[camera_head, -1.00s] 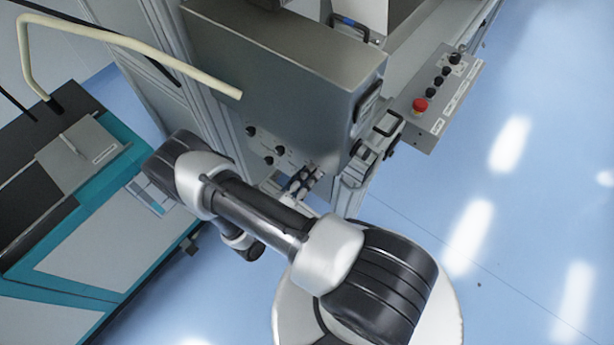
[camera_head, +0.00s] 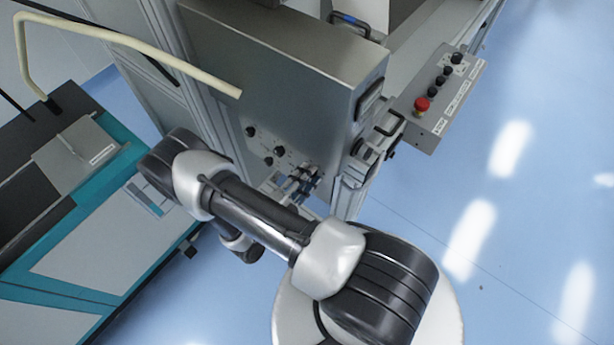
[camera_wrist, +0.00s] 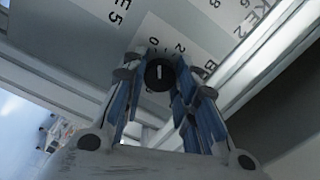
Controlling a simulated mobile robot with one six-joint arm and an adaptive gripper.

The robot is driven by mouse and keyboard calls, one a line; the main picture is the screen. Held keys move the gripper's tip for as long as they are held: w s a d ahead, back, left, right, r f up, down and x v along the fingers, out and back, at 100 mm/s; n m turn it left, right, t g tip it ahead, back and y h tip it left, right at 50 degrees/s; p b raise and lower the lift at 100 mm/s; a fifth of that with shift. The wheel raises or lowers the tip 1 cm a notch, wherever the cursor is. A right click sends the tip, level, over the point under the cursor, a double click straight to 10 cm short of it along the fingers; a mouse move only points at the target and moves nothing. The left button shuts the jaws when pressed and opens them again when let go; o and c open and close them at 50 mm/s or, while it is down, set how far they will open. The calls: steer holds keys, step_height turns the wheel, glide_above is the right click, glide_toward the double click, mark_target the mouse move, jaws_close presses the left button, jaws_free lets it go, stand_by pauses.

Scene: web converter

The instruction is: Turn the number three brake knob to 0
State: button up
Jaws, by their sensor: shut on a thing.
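A black round knob (camera_wrist: 158,74) with a white pointer line sits on a white scale label in the wrist view. The digits 0 and 2 show beside it. Its pointer looks roughly upright in the picture; the exact setting cannot be read. My gripper (camera_wrist: 161,80) has its blue-padded fingers on both sides of this knob and is shut on it. The knob's own name label is mostly hidden, with only "BR" readable. In the head view my gripper (camera_head: 304,176) is at the lower edge of the grey panel (camera_head: 270,95), and its fingers hide the held knob.
Other black knobs, one at the left (camera_head: 250,131), one low (camera_head: 269,161) and one near my gripper (camera_head: 280,151), sit close by on the panel. A control box (camera_head: 440,105) with a red button (camera_head: 422,104) stands at the right. A pale bent tube (camera_head: 130,42) crosses the upper left.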

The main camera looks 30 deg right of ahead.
steer(key=shift+n, duration=1)
steer(key=o, duration=1)
steer(key=shift+o, duration=0.2)
steer(key=shift+a, duration=0.1)
steer(key=v, duration=1.2)
steer(key=shift+r, duration=0.1)
